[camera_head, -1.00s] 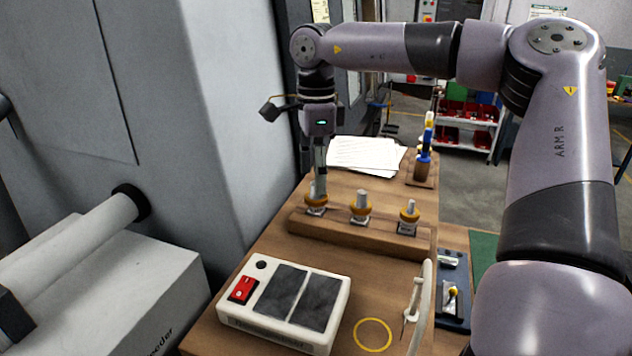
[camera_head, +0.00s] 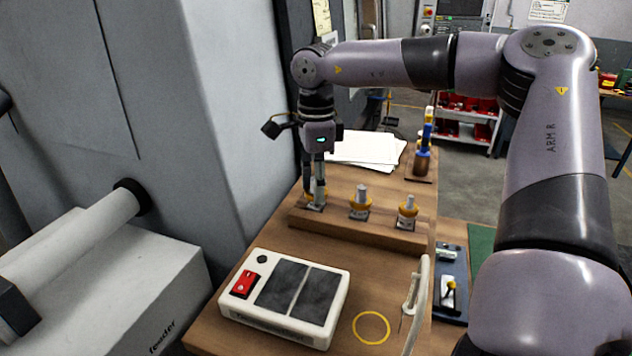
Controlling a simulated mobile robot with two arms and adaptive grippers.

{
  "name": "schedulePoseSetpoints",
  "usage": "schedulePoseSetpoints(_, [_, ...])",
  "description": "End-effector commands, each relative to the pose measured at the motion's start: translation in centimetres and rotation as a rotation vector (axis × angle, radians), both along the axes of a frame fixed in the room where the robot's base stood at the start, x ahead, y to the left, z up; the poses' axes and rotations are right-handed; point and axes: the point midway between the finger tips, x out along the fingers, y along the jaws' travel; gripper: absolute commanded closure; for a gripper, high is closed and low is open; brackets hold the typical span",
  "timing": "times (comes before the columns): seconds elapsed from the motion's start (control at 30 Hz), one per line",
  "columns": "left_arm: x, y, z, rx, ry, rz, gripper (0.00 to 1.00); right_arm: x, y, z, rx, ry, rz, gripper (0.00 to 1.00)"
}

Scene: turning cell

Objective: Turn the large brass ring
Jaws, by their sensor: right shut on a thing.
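A wooden block (camera_head: 384,237) on the bench carries three brass rings in a row, each on an upright metal post with a square base. The leftmost ring (camera_head: 309,197) is largely hidden behind my right gripper (camera_head: 318,203). The middle ring (camera_head: 359,205) and the right ring (camera_head: 407,211) are in plain view and untouched. The rings look much alike in size here. My right gripper points straight down and is shut on the leftmost ring, its fingertips close above the block. My left gripper is not in view.
A white box with a red switch (camera_head: 242,285) and two dark pads stands in front of the block. A yellow circle (camera_head: 371,327) marks the bench to its right. A grey machine wall (camera_head: 180,100) borders the left.

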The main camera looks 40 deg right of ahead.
Motion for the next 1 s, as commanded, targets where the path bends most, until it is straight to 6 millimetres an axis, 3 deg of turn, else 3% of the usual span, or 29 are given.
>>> schedulePoseSetpoints(0.33, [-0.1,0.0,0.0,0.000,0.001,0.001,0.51,0.0,0.0,0.0,0.000,0.000,0.000,0.89])
schedulePoseSetpoints(0.47, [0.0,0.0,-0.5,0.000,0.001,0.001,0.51,0.0,0.0,-0.2,-0.001,0.000,-0.019,0.89])
schedulePoseSetpoints(0.73, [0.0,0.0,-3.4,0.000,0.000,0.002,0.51,0.1,0.0,-0.4,-0.004,-0.003,-0.243,0.89])
schedulePoseSetpoints(1.0, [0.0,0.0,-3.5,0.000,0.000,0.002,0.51,0.1,0.0,0.1,-0.001,-0.001,-0.322,0.89])
